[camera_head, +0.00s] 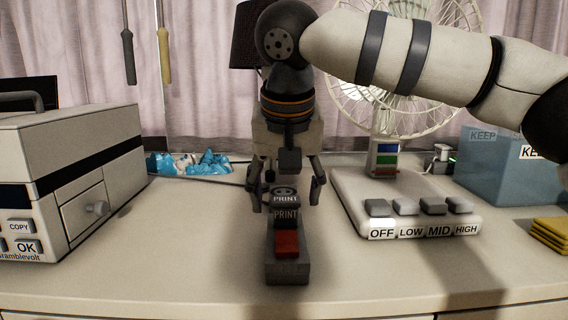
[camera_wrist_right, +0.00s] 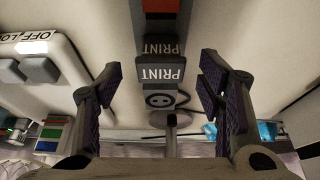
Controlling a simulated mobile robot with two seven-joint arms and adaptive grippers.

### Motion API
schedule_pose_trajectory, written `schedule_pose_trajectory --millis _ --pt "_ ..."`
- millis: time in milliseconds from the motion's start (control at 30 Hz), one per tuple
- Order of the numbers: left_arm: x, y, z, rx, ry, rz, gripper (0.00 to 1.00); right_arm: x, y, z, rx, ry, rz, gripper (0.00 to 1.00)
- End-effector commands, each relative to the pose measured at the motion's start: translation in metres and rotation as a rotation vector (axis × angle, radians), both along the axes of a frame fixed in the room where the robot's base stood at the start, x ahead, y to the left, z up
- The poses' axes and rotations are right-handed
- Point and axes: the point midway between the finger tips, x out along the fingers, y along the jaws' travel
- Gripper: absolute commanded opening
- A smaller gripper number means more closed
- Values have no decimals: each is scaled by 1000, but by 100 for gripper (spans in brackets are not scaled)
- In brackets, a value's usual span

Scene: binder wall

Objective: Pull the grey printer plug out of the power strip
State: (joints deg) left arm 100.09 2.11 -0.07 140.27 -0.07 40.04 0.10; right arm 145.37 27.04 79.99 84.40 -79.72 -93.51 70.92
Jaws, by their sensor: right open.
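My right gripper (camera_head: 286,203) hangs pointing down over the plug, open, with one finger on each side. In the right wrist view the plug (camera_wrist_right: 158,75) lies between the two spread fingers (camera_wrist_right: 160,72), with clear gaps on both sides. The fingers do not touch it there. The strip's red switch (camera_head: 287,243) is nearer the front. My left gripper is not in view.
A printer (camera_head: 75,180) stands at left. A fan base (camera_head: 410,205) with OFF, LOW, MID and HIGH keys is right of the strip, below a white fan (camera_head: 400,65). A blue KEEP bin (camera_head: 500,175) and yellow pads (camera_head: 551,233) lie farther right. The desk front is clear.

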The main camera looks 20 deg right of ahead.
Motion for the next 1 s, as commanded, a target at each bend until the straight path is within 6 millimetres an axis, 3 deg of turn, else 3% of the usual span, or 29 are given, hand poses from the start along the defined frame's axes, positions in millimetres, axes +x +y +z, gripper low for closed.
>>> schedule_pose_trajectory --millis 133,467,700,767,800,900,1000 --pt "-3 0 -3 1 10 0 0 7 -2 -18 0 2 2 62" --pt "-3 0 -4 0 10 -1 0 9 -2 -21 0 -2 2 62" --pt "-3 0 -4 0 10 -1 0 9 -2 -21 0 -1 2 10" --pt "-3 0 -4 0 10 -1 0 9 -2 -21 0 -1 2 9" --pt "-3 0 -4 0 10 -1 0 9 -2 -21 0 -1 2 30" --pt "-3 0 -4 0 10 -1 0 9 -2 -21 0 -1 2 12" --pt "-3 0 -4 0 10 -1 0 9 -2 -22 0 -1 2 12"
